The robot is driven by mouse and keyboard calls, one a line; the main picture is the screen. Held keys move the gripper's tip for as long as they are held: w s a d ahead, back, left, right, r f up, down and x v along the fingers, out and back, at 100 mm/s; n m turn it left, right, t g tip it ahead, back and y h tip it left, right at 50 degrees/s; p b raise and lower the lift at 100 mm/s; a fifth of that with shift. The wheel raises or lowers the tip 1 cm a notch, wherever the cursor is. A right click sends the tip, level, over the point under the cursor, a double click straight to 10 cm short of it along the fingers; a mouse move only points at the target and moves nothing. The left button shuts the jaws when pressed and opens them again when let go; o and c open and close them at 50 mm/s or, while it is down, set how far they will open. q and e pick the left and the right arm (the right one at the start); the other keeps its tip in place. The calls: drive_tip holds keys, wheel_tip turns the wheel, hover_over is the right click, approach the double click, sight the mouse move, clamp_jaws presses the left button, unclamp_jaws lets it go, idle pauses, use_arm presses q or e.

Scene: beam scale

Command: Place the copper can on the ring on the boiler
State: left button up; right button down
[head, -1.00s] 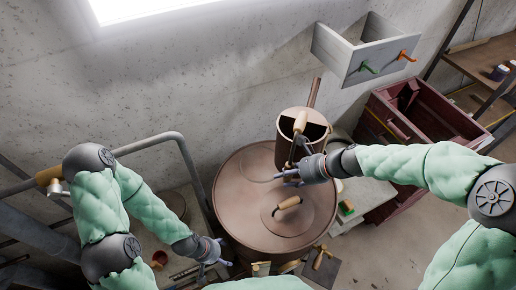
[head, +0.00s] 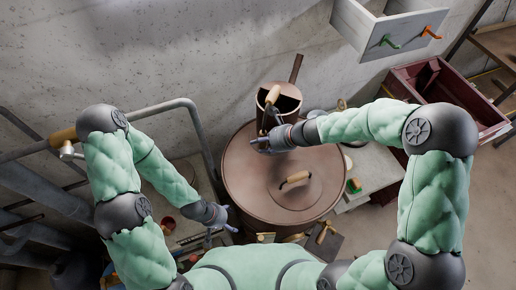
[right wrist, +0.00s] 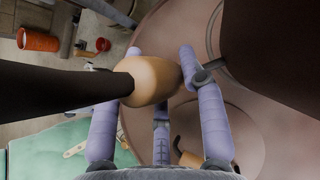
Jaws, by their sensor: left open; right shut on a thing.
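The copper can (head: 290,104) is an open-topped brown vessel with a long spout and a wooden handle (head: 272,94). In the head view it overlaps the back edge of the boiler (head: 243,180); whether it touches the lid I cannot tell. My right gripper (head: 260,143) is shut on the can's handle. In the right wrist view the fingers (right wrist: 160,75) surround the pale wooden grip (right wrist: 150,82), with the can's dark body at the right (right wrist: 265,45). A thin curved line on the lid (right wrist: 211,32) looks like part of the ring; the rest is hidden. My left gripper (head: 230,224) is open and empty, left of the boiler.
A wooden lid handle (head: 296,178) stands on the boiler. A bent grey pipe (head: 160,107) runs at the left. A grey drawer box with hooks (head: 385,30) hangs on the wall at the back right. A pale bench (head: 375,165) stands right of the boiler.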

drive_tip(key=shift+w+a+f, duration=0.2)
drive_tip(key=shift+f, duration=0.6)
drive_tip(key=shift+w+a+f, duration=0.2)
drive_tip(key=shift+a+f, duration=0.05)
drive_tip(key=shift+f, duration=0.55)
drive_tip(key=shift+w+a+f, duration=0.2)
drive_tip(key=shift+f, duration=0.7)
drive_tip(key=c, duration=0.7)
unclamp_jaws()
drive_tip(key=shift+s+f+b, duration=0.15)
drive_tip(key=shift+b, duration=0.15)
drive_tip(key=p+v, duration=0.1)
drive_tip(key=v, duration=1.1)
